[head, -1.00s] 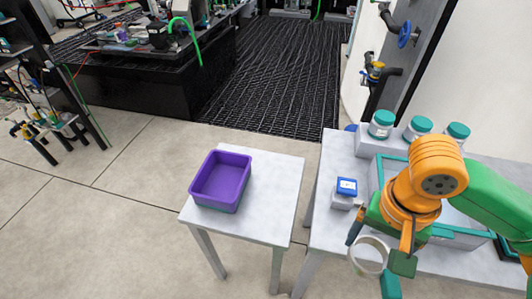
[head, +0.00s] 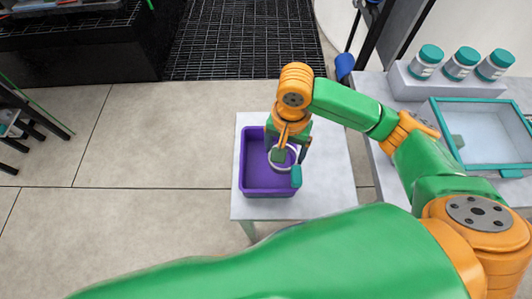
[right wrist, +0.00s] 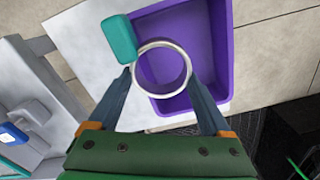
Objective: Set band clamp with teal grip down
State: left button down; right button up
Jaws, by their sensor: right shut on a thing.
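The band clamp (head: 279,167) is a pale metal ring with a teal grip (head: 296,177). My right gripper (head: 288,157) is shut on its ring and holds it over the right part of a purple tote (head: 243,170). In the right wrist view the ring (right wrist: 187,72) sits between the two fingers of my gripper (right wrist: 163,85), and the teal grip (right wrist: 119,38) points away at upper left. There the ring overlaps the tote (right wrist: 224,40), while the grip lies over the pale table beside it. The height of the clamp above the tote is hard to tell. My left gripper is not in view.
The tote stands on a small white table (head: 330,185). A second table to the right bears a teal-rimmed tray (head: 470,168) and several white jars with teal lids (head: 428,60). The tote's visible floor is empty.

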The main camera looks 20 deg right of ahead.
jog(key=w+f, duration=0.1)
jog(key=f, duration=0.1)
jog(key=w+a+f, duration=0.1)
jog(key=w, duration=0.1)
jog(key=w+a+f+b, duration=0.1)
jog(key=f, duration=0.1)
jog(key=shift+w+f, duration=0.35)
notch_tip(320, 180, down, 3)
jog(key=shift+w+r+b, duration=0.1)
jog(key=shift+w+b, duration=0.05)
jog(key=shift+b, duration=0.2)
jog(key=shift+a+f, duration=0.1)
jog(key=shift+f, duration=0.2)
jog(key=o, duration=1.2)
jog(key=shift+f, duration=0.15)
notch_tip(320, 180, up, 12)
jog(key=shift+r+p, duration=0.2)
jog(key=shift+p, duration=0.6)
jog(key=shift+f, duration=0.1)
